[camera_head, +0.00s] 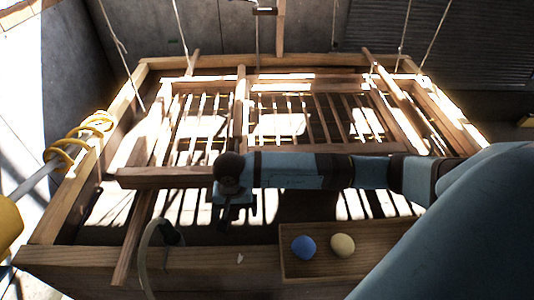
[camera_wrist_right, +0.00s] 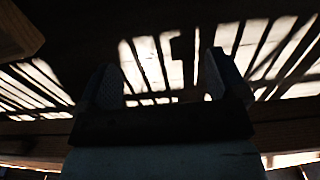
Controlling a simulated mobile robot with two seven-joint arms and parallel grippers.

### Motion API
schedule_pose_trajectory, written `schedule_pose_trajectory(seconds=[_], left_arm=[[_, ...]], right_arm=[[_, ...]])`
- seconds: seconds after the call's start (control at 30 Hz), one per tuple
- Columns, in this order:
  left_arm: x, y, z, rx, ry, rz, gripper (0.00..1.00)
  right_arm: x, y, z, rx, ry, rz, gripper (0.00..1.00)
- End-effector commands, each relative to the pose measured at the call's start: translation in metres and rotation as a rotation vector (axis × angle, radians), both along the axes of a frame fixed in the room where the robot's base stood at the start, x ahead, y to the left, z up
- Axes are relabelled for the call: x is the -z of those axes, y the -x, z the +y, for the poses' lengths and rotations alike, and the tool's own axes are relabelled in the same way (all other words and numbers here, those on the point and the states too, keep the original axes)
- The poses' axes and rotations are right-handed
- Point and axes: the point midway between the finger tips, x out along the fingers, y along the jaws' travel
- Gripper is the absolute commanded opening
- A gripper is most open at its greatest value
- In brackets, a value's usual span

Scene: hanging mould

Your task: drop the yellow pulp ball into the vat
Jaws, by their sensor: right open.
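The yellow pulp ball (camera_head: 342,245) is pale yellow and sits on a small wooden tray (camera_head: 400,236) at the front right in the head view. A blue ball (camera_head: 303,247) sits just left of it. The large wooden-walled box, which looks like the vat (camera_head: 75,256), fills the middle of the view. My right gripper (camera_head: 235,216) is over the box, left of the tray and apart from both balls. In the right wrist view its two fingers (camera_wrist_right: 160,85) stand apart with nothing between them. My left gripper is not in view.
A slatted wooden frame (camera_head: 240,115) spans the box, with cords running up from it. A thin curved hose (camera_head: 146,250) stands at the front rim. My right arm crosses from the right.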

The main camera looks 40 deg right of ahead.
Motion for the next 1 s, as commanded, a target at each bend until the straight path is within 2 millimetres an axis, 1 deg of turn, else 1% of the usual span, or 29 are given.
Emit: schedule_pose_trajectory(seconds=[0.1,0.3,0.4,0.5,0.67,1.0], left_arm=[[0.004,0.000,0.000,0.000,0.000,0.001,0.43],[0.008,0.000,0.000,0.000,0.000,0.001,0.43],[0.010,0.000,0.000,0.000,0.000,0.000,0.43],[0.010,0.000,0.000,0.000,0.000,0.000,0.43],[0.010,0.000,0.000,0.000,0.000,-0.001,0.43],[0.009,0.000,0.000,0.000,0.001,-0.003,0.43]], right_arm=[[-0.028,-0.002,-0.001,-0.002,0.000,-0.007,0.91],[-0.073,-0.001,0.000,-0.001,0.000,-0.006,0.91],[-0.091,-0.001,0.000,-0.001,0.000,-0.005,0.91],[-0.103,-0.001,-0.001,0.000,0.000,-0.002,0.91],[-0.112,0.000,0.000,0.000,0.000,-0.002,0.91],[-0.113,0.000,0.000,0.001,0.001,-0.001,0.91]])
